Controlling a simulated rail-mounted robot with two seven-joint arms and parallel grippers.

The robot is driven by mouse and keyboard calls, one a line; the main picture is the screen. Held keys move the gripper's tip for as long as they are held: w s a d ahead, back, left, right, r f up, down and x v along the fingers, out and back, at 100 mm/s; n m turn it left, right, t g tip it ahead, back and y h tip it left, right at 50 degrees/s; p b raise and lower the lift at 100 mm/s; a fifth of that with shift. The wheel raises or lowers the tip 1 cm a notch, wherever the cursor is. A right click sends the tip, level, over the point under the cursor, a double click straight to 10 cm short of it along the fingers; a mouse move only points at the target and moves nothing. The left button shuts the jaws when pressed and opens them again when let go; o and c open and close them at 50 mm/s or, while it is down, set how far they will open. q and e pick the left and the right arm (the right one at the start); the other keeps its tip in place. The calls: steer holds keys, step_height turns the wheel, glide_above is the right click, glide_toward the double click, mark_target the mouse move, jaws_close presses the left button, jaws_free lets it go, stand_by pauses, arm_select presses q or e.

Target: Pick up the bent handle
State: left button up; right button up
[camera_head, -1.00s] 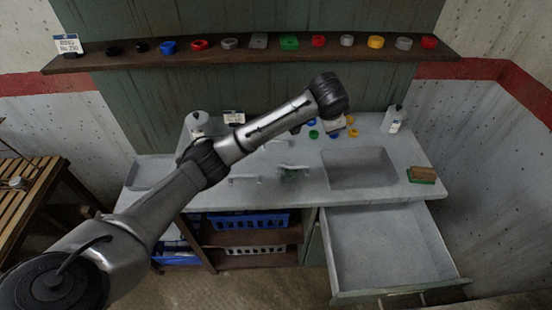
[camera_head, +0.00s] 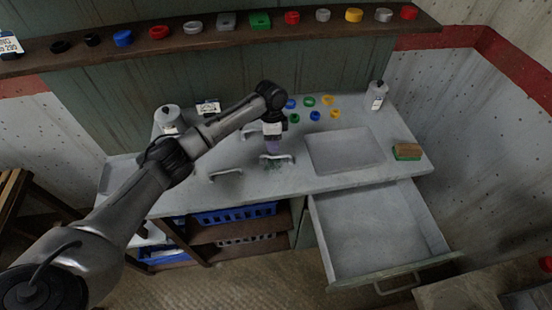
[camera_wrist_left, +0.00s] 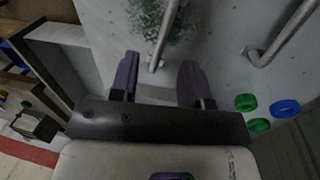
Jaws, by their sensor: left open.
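Several grey bar handles lie on the pale counter. One handle (camera_head: 277,158) is near a green patch at the counter's middle; its ends look turned down. Another handle (camera_head: 226,172) lies to its left. I cannot tell surely which one is the bent handle. My left gripper (camera_head: 272,146) points down just above the middle handle. In the left wrist view my purple fingers (camera_wrist_left: 158,72) are apart, with a handle (camera_wrist_left: 164,36) by the green patch ahead between them. A second handle (camera_wrist_left: 283,36) is at the upper right. My right gripper is not in view.
The counter has a sink (camera_head: 345,150), coloured rings (camera_head: 310,101), a sponge (camera_head: 407,151) and bottles (camera_head: 377,95). An open drawer (camera_head: 375,235) juts out below. A shelf (camera_head: 230,37) with rings runs above. Blue baskets (camera_head: 235,215) stand below.

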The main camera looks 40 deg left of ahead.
mark_target(276, 158)
arm_select(q)
steer(key=shift+s+d+f+b, duration=0.1)
steer(key=shift+s+f+b, duration=0.05)
steer(key=shift+f, duration=1.05)
steer(key=shift+s+d+f+b, duration=0.1)
steer(key=shift+s+f+b, duration=0.1)
steer(key=shift+f, duration=0.95)
steer(key=shift+s+f+b, duration=0.1)
steer(key=shift+f+b, duration=0.05)
steer(key=shift+f, duration=1.05)
steer(key=shift+c, duration=0.2)
jaws_close()
